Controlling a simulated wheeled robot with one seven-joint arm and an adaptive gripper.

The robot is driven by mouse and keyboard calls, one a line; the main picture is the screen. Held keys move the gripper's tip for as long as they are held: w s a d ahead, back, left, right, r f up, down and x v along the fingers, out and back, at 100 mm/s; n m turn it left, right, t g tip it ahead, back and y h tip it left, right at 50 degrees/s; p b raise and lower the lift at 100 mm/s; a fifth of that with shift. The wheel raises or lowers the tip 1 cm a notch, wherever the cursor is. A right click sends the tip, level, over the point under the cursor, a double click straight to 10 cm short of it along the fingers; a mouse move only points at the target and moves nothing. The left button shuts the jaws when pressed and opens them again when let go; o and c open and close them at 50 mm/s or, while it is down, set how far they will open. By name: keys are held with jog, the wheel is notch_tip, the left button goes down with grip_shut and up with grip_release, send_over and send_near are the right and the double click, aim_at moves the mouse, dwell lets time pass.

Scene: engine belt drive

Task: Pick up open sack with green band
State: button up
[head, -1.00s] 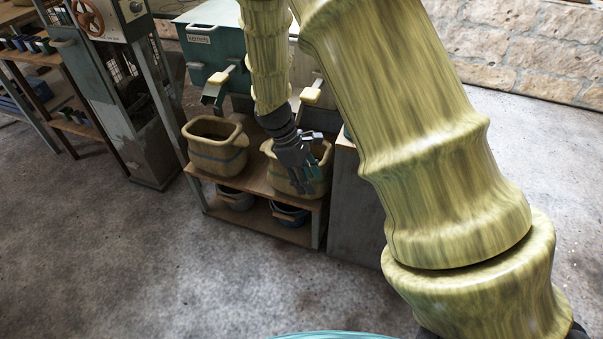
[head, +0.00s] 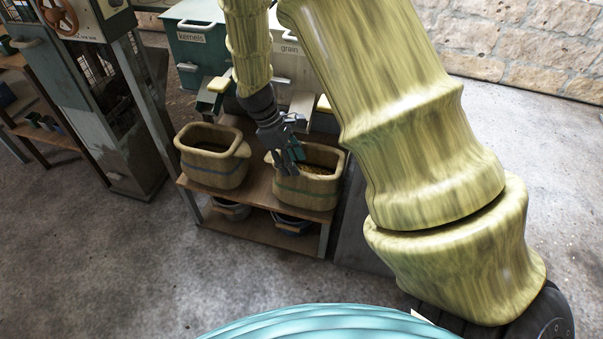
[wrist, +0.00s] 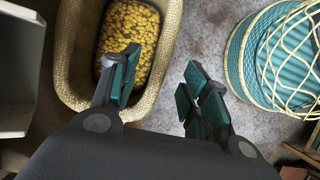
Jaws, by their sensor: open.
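The open sack with the green band (head: 306,193) stands upright at the right of the wooden shelf top, with yellow kernels inside. In the wrist view, its woven rim (wrist: 168,45) and the yellow kernels fill the upper left. My gripper (head: 290,160) is open and empty, at the left part of this sack's mouth in the head view. In the wrist view, my gripper (wrist: 160,80) has its left finger over the sack's mouth and its right finger outside the rim. Contact with the rim cannot be told.
A second open sack with a blue band (head: 210,173) stands to the left on the shelf (head: 250,207). Bins labelled kernels (head: 192,55) and grain (head: 296,70) stand behind, with chutes above the sacks. Buckets sit on the lower shelf (head: 265,230). The floor in front is clear.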

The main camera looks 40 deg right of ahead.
aim_at(307, 184)
jog(key=x, duration=0.1)
jog(key=b+x, duration=0.1)
jog(key=x, duration=0.1)
jog(key=d+x, duration=0.1)
jog(key=x, duration=0.1)
jog(key=shift+s, duration=0.4)
jog(key=shift+a+b+x, duration=0.2)
jog(key=shift+b+x, duration=1.1)
jog(key=shift+x, duration=1.15)
jog(key=shift+w+f, duration=0.1)
jog(key=shift+w, duration=0.05)
jog(key=shift+d, duration=0.15)
grip_shut()
